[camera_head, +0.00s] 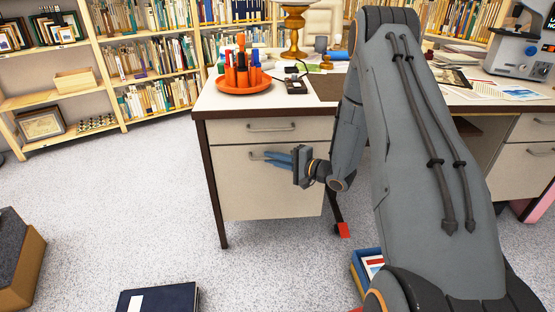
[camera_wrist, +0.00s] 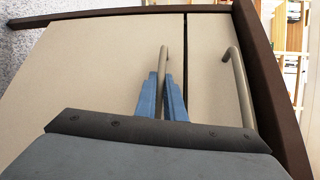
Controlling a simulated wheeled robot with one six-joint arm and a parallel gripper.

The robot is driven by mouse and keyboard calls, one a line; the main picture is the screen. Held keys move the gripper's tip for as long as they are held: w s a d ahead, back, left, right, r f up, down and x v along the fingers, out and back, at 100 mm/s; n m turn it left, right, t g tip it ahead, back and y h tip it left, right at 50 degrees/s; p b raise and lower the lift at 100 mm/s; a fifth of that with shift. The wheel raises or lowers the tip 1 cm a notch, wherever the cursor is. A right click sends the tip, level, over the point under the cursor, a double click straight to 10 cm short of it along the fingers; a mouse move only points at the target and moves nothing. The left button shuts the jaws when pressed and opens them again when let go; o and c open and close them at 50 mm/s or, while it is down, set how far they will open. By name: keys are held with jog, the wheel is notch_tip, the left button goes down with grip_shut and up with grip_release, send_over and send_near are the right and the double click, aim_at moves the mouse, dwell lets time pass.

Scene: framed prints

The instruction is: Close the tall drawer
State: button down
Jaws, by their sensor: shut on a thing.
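The tall drawer (camera_head: 262,195) is the lower, cream-coloured front at the left end of the desk, and it also fills the middle of the wrist view (camera_wrist: 95,75). Its front looks close to flush with the desk frame; I cannot tell whether a small gap remains. My gripper (camera_head: 270,159) reaches the drawer's bar handle from the right. In the wrist view its blue fingers (camera_wrist: 164,90) lie on both sides of the handle (camera_wrist: 163,58), shut on it. Part of the handle is hidden by the fingers.
A shallower drawer (camera_head: 225,132) with its own handle sits just above and looks shut. The desk top (camera_head: 215,98) holds an orange pen holder (camera_head: 243,80) and a lamp. A dark blue book (camera_head: 158,299) lies on the floor in front; the carpet (camera_head: 110,220) left of the desk is clear.

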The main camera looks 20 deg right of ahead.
jog(key=c, duration=2.1)
grip_release()
jog(key=shift+w+d+r, duration=0.1)
jog(key=shift+w+d, duration=0.1)
jog(key=shift+w, duration=0.1)
jog(key=p+v, duration=0.1)
jog(key=v, duration=0.7)
jog(key=shift+a+f, duration=0.1)
jog(key=shift+f, duration=0.1)
jog(key=shift+s, duration=0.1)
